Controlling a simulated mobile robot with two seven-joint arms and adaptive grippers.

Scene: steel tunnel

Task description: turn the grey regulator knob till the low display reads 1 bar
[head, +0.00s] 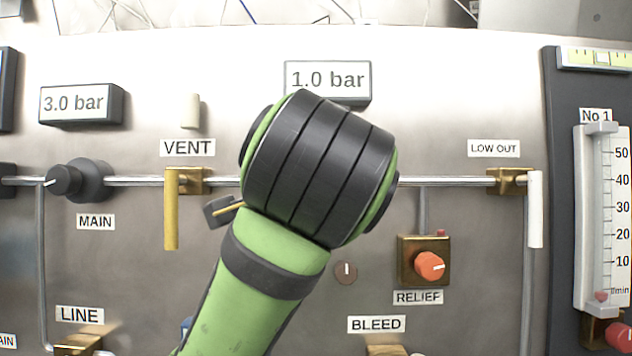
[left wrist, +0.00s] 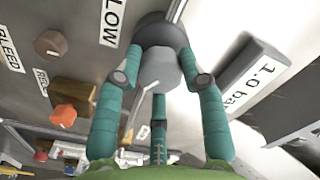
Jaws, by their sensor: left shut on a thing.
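The low display (head: 327,79) reads 1.0 bar and also shows in the left wrist view (left wrist: 250,82). The grey regulator knob (left wrist: 159,66) sits on a dark round body by the LOW label. My left gripper (left wrist: 160,78) has its teal fingers around the knob and is shut on it. In the head view my green and black left wrist hides the knob and the fingers. My right gripper is in neither view.
The main display (head: 80,104) reads 3.0 bar above the MAIN regulator (head: 83,180). The yellow VENT handle (head: 171,210) hangs down left of my wrist. The orange RELIEF knob (head: 430,265) is close on the right. The white LOW OUT handle (head: 535,210) hangs farther right.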

